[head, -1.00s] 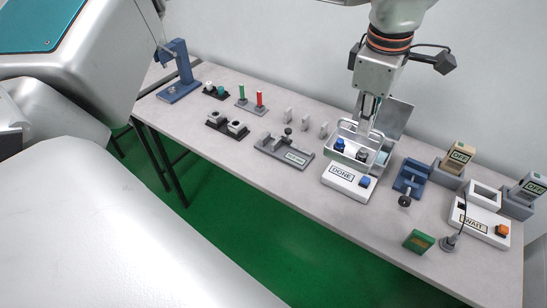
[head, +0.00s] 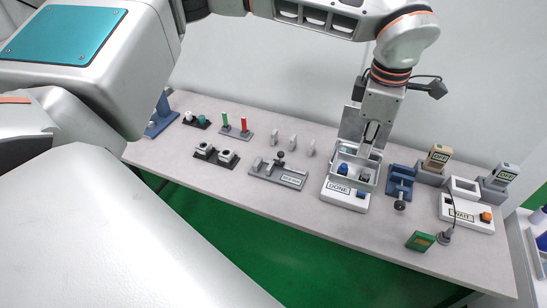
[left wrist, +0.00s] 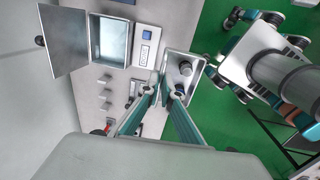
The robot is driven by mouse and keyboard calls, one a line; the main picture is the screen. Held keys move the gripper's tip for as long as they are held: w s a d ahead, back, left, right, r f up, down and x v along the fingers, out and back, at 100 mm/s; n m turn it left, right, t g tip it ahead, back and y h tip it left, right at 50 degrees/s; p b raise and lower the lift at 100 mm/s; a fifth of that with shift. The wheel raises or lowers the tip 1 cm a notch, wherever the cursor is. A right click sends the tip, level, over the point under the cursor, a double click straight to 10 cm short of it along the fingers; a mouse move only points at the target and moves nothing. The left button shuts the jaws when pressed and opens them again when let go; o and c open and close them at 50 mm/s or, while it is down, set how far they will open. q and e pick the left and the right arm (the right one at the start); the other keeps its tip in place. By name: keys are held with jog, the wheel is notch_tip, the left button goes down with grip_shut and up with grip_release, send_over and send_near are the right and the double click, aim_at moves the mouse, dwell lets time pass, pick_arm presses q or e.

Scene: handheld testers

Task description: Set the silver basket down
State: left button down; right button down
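The silver basket (head: 371,180) hangs from my left gripper (head: 371,132) in the head view, in front of an open metal box with a raised lid (head: 350,122). In the left wrist view the basket (left wrist: 198,62) is a metal tray holding a grey-capped and a blue-capped piece. My left gripper's fingers (left wrist: 163,92) are at one end of the basket and appear shut on its edge or handle; the exact contact is small. The basket appears to be above the table, beside the white DONE panel (head: 338,189). My right gripper is not in view.
A blue clamp fixture (head: 400,180) stands right of the basket. Further right are OFF testers (head: 437,158) and a white WAIT panel (head: 463,213). A grey fixture (head: 278,174) stands left. Bare tabletop (head: 300,208) shows at the front left.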

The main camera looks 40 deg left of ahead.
pick_arm(q)
jog(key=shift+f, duration=10.05)
jog(key=c, duration=2.3)
grip_release()
